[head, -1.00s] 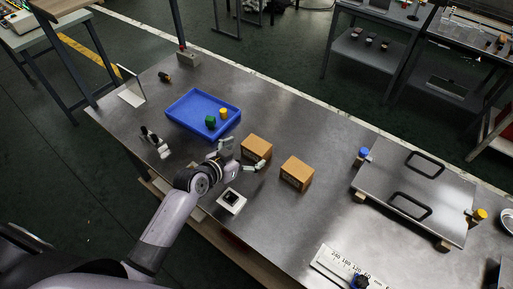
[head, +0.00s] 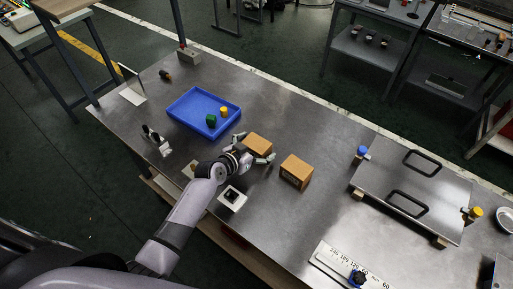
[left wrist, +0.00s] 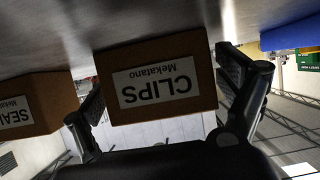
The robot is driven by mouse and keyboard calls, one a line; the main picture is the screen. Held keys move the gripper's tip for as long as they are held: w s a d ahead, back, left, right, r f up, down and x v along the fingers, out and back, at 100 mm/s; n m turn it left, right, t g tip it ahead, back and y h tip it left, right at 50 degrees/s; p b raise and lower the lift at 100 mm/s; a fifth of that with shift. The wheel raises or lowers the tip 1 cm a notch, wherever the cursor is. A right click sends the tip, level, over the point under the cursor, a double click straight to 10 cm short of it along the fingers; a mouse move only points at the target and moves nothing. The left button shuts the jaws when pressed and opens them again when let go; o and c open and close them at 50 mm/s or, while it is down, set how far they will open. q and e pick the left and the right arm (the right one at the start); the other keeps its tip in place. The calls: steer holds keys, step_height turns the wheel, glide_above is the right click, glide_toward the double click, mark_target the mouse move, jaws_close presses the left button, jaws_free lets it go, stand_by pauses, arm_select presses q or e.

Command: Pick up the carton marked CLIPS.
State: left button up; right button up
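The carton marked CLIPS (left wrist: 160,85) is a brown box with a white label, upside down in the left wrist view. In the head view it is the left one of two cartons (head: 259,144), on the metal table. My left gripper (head: 254,150) is open with a finger on either side of this carton. In the left wrist view its fingers (left wrist: 168,98) flank the box, and the label faces the palm. I cannot tell whether either finger touches it. My right gripper does not show.
A second carton (head: 296,172), labelled SEAL in part (left wrist: 30,105), stands just right of it. A blue tray (head: 178,119) with a green and a yellow piece lies behind left. A small white block with a dark top (head: 232,198) sits in front. A steel plate with handles (head: 385,178) is at right.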

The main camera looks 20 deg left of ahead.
arm_select(q)
steer(key=c, duration=1.2)
